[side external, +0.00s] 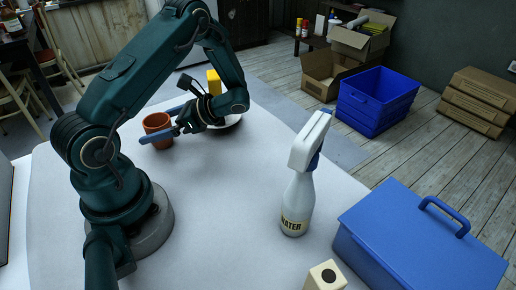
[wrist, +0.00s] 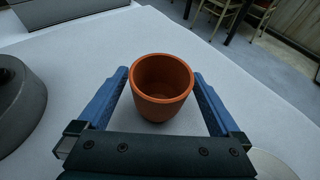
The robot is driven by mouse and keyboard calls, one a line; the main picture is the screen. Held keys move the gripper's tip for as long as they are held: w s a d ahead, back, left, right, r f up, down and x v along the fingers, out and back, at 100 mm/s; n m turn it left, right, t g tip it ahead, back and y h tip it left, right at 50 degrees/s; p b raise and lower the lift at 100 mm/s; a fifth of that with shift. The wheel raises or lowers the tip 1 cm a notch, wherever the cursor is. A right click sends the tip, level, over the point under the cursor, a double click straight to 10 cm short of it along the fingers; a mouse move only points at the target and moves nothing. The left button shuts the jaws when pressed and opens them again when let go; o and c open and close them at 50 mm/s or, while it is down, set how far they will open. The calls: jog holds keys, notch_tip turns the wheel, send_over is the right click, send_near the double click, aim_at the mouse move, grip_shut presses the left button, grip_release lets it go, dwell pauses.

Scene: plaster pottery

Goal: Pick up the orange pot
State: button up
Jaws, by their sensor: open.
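The orange pot (wrist: 160,105) stands upright on the table, its open rim facing up and its inside empty in the wrist view. It also shows in the side external view (side external: 157,125), partly hidden behind my gripper. My gripper (wrist: 162,75) is open, with one blue finger on each side of the pot. A narrow gap shows between the pot and each finger near the tips. In the side external view my gripper (side external: 162,122) is low, level with the pot.
A pale round dish (side external: 232,121) and a yellow object (side external: 214,82) are beside my wrist. The middle of the white table (side external: 215,190) is clear.

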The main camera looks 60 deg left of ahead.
jog(key=shift+x, duration=1.55)
jog(key=c, duration=1.3)
jog(key=shift+r, duration=0.1)
